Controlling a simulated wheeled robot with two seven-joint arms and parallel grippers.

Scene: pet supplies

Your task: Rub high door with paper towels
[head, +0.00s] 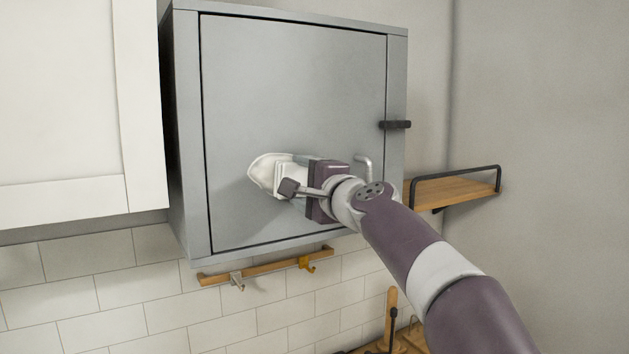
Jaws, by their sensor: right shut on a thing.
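The high door (290,85) is the grey front of a wall cabinet and looks closed. A grey bar handle (365,168) is at its lower right, and a dark latch (395,125) is on its right edge. My right gripper (285,183) is in front of the lower middle of the door. It is shut on white paper towels (262,171), which stick out to the left against or very near the door; contact cannot be told for sure. My arm hides part of the door's lower right. My left gripper is not in view.
A white cupboard (70,100) is at the left. A wooden shelf with a black rail (455,190) is at the right. A wooden hook rack (265,267) hangs below the cabinet on white tiles. Wooden items (390,320) stand at the bottom.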

